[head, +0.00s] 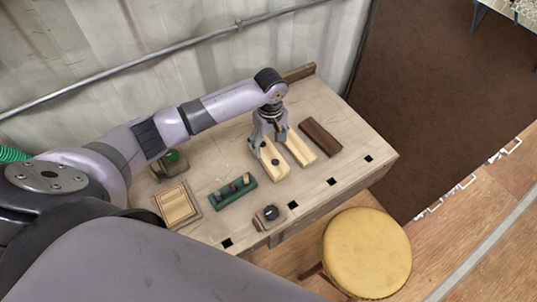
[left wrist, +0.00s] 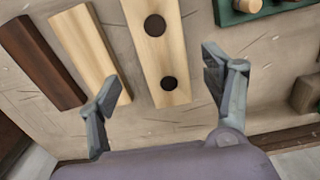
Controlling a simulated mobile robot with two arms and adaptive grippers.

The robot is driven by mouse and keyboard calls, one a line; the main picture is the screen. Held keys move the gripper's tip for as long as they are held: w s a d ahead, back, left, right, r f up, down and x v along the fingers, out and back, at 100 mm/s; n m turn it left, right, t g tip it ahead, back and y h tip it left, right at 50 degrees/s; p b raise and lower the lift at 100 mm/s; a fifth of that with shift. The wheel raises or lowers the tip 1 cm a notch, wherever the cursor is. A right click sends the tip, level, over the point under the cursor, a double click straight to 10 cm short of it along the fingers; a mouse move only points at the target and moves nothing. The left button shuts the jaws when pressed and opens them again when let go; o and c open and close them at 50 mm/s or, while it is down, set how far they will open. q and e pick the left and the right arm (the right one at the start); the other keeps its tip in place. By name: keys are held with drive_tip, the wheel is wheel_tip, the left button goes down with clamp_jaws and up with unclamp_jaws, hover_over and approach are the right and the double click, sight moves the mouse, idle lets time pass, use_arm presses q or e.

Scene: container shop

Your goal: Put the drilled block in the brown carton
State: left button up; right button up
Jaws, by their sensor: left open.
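The drilled block (head: 281,172) is a pale wooden bar lying on the workbench, with two dark round holes. In the left wrist view the drilled block (left wrist: 157,55) lies between the spread fingers, with bare bench showing on both sides. My left gripper (head: 270,146) is open and empty above the far end of the block in the head view. I do not see anything that is clearly the brown carton. My right gripper is not in view.
A plain pale block (head: 301,149) and a dark brown block (head: 321,138) lie right of the drilled block. A green holder (head: 232,194), a small dark-knobbed item (head: 269,216) and a tan slatted tray (head: 177,206) are left. A yellow stool (head: 367,252) stands in front.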

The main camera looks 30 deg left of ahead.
sight(269, 153)
use_arm(q)
drive_tip(key=shift+d+f, duration=0.1)
drive_tip(key=shift+f, duration=0.6)
drive_tip(key=f, duration=0.1)
drive_tip(key=f+p, duration=0.1)
drive_tip(key=f, duration=0.2)
drive_tip(key=shift+s+a, duration=0.15)
drive_tip(key=shift+a, duration=0.1)
drive_tip(key=shift+f, duration=0.65)
drive_tip(key=shift+c, duration=0.3)
drive_tip(key=shift+r, duration=0.1)
drive_tip(key=c, duration=1.6)
